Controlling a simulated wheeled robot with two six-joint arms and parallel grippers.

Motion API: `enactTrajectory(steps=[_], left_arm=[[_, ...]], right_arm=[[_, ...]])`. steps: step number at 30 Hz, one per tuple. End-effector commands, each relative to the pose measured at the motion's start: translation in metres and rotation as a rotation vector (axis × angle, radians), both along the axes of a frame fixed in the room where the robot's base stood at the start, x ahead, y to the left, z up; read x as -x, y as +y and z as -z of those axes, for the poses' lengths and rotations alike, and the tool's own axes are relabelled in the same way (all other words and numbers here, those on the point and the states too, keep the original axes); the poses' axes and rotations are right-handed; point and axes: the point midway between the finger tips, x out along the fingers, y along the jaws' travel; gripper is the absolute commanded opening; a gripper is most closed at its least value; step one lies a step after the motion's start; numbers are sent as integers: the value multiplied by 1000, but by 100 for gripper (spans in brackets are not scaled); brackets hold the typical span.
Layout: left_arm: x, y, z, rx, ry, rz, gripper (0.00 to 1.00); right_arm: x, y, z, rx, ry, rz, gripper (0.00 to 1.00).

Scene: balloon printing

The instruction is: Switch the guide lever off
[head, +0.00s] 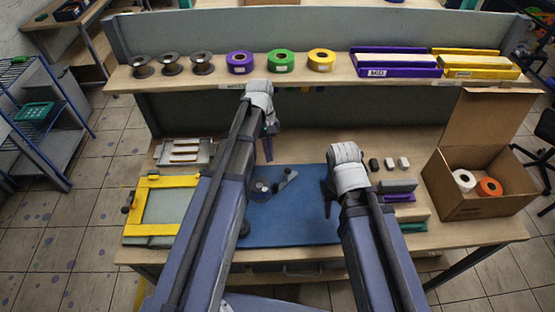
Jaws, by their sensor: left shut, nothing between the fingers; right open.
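A small dark device with a round part (261,189) sits on the blue mat (290,225). A grey arm that looks like the guide lever (285,180) slants up and to the right from it. I cannot tell its on or off setting. My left gripper (267,152) is shut and empty, pointing down above the mat's far edge, beyond the device and apart from the lever in the picture. My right gripper (327,203) is open and empty over the right part of the mat, right of the lever. My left forearm covers part of the mat's left side.
A yellow frame (143,208) lies left of the mat, with a tray of pale strips (184,152) behind it. Small blocks (390,163) and an open cardboard box (472,205) with rolls stand right. A shelf (215,75) with spools and tape rolls runs behind.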

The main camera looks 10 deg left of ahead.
Motion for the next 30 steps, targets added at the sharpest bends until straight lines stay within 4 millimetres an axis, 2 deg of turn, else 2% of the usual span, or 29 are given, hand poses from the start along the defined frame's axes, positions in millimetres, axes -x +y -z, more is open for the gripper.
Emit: enactTrajectory(steps=[17, 23, 30], left_arm=[[-3, 4, 1, 3, 5, -24, 0], [0, 2, 15, 3, 5, -23, 0], [5, -2, 44, 3, 5, -23, 0]], right_arm=[[0, 0, 2, 0, 0, 0, 50], [0, 0, 15, 1, 0, -3, 50], [0, 0, 45, 1, 0, -5, 50]])
